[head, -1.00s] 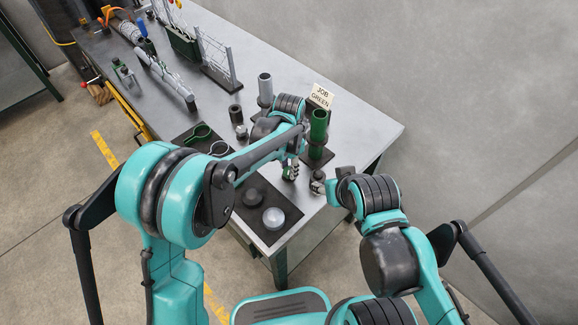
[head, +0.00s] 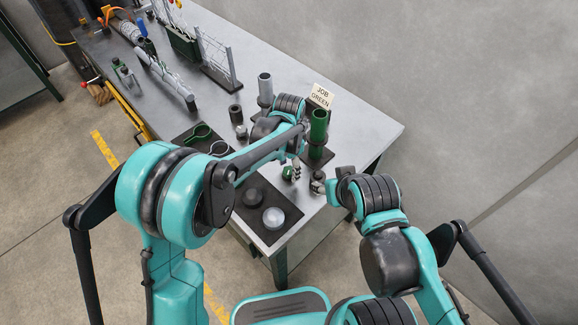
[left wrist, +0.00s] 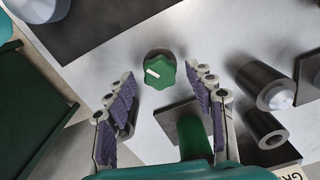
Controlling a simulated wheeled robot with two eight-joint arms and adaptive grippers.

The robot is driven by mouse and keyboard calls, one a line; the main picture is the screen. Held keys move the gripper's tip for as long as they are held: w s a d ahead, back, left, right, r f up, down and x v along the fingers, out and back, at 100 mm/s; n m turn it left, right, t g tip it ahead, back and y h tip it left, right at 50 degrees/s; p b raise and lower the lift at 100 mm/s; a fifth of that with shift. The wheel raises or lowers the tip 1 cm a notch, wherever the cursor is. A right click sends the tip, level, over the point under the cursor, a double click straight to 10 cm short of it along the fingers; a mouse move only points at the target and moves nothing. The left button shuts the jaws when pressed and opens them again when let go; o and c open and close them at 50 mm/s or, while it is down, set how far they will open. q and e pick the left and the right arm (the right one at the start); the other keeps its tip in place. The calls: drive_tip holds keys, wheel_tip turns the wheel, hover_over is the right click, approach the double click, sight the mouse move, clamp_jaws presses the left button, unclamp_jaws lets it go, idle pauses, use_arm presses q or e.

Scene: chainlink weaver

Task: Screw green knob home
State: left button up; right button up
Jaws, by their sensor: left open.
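The green knob (head: 288,173) sits near the table's front right corner in the head view. In the left wrist view the knob (left wrist: 162,77) is lobed, bears a white mark on its face, and sits on a dark round part. My left gripper (head: 297,166) is close beside it. In the left wrist view the gripper's (left wrist: 160,103) two purple-padded fingers are spread apart, with the knob ahead of the gap and nothing between them. My right gripper (head: 331,181) is by the table edge, right of the knob; its jaws are too small to judge.
A green tube (head: 319,125) stands on a dark plate behind the knob, next to the "JOB GREEN" card (head: 320,96). A grey tube (head: 265,87) stands farther left. A dark tray with a grey disc (head: 273,218) lies in front. The table's right part is clear.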

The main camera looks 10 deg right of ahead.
sight(287, 170)
use_arm(q)
wheel_tip(287, 170, up, 12)
idle(0.5)
idle(0.3)
drive_tip(key=s+a+r+n+t+h, duration=0.1)
drive_tip(key=s+a+r+n+t, duration=0.15)
drive_tip(key=a, duration=0.55)
drive_tip(key=s+a+r+n+t, duration=0.1)
drive_tip(key=s+a+r+n, duration=0.2)
drive_tip(key=a, duration=0.5)
drive_tip(key=s+a+f+n+t+y, duration=0.1)
drive_tip(key=s+a+f+n+t, duration=0.2)
drive_tip(key=s+a+f+n, duration=0.2)
drive_tip(key=s+a+n, duration=0.3)
drive_tip(key=s+a, duration=0.2)
drive_tip(key=a, duration=0.2)
drive_tip(key=shift+s+t, duration=0.15)
drive_tip(key=shift+t, duration=0.2)
